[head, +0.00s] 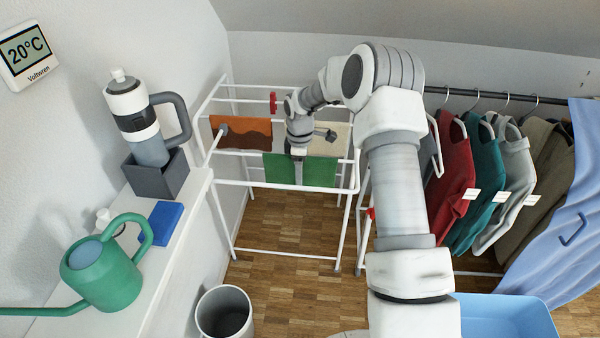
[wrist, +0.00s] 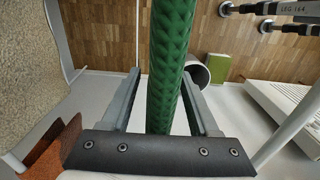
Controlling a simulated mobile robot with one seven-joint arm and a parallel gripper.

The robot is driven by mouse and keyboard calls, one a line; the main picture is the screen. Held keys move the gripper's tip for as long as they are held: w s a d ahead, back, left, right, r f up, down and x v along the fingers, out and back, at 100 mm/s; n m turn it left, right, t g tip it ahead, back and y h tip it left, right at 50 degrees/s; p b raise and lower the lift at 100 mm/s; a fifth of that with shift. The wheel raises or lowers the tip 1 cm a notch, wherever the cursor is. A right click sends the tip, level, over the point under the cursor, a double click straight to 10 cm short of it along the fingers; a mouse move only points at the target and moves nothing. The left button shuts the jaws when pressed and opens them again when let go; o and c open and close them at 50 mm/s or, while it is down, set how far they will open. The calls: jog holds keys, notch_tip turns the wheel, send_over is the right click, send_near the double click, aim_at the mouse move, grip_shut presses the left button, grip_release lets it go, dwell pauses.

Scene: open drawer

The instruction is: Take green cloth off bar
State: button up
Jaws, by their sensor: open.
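The green cloth (head: 320,172) hangs over the front top bar of a white drying rack (head: 290,187). My gripper (head: 298,152) points down at the bar from above, in front of the middle of the cloth, and hides part of it. In the wrist view the cloth (wrist: 172,50) shows edge-on as a long quilted strip running between the two grey fingers of my gripper (wrist: 160,76). The fingers are open, one on each side, with a visible gap to the cloth at least on the left. The bar under the cloth is hidden there.
An orange-brown cloth (head: 240,134) and a beige cloth (head: 338,137) hang on bars behind. Hangers with clothes (head: 455,165) stand to the right. A grey bin (head: 224,312), a watering can (head: 102,272) and a blue tub (head: 505,315) are nearer. Floor shows below the rack.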

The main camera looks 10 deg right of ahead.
grip_shut()
jog(key=shift+r, duration=0.15)
dwell(0.4)
